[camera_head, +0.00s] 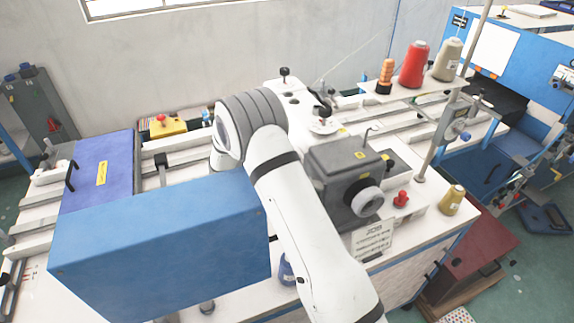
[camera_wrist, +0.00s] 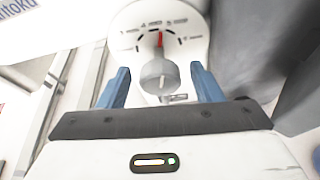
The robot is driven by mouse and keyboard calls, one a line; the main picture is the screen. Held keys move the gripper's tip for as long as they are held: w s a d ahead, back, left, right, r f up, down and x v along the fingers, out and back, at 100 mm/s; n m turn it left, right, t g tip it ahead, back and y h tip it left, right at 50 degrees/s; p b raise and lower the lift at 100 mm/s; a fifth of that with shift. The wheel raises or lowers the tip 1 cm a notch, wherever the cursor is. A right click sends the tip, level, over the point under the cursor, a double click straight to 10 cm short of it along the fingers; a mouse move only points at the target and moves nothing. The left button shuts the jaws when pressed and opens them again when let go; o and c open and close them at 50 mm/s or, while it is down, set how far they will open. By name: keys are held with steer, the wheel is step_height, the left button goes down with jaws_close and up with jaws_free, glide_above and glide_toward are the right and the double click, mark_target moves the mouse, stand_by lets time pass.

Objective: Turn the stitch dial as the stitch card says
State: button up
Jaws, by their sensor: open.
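The stitch dial (camera_wrist: 159,75) is a round grey knob on a white rounded face with printed marks around its top in the wrist view. A red pointer at the dial stands nearly straight up, among the marks. My gripper (camera_wrist: 160,69) is open, with one blue finger on each side of the knob and visible gaps between. In the head view my arm hides the dial and the fingers. The stitch card (camera_head: 372,238) is a small pale card at the front of the machine table; a heading like "JOB" shows, but its lines are too small to read.
A grey machine head with a round handwheel (camera_head: 367,202) stands right of my arm. A red knob (camera_head: 401,199) and a yellow spool (camera_head: 452,200) are near the table's right end. A large blue box (camera_head: 160,245) fills the left front. Thread cones (camera_head: 414,64) stand behind.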

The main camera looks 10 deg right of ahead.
steer(key=shift+w+d+f, duration=0.15)
steer(key=shift+d+f, duration=0.15)
steer(key=shift+d, duration=0.3)
steer(key=c, duration=1)
steer(key=shift+f+m+t+b, duration=0.2)
steer(key=shift+m+t+b, duration=0.1)
steer(key=shift+b, duration=0.85)
steer(key=shift+r+b, duration=0.1)
steer(key=shift+b, duration=0.4)
steer(key=shift+r, duration=0.15)
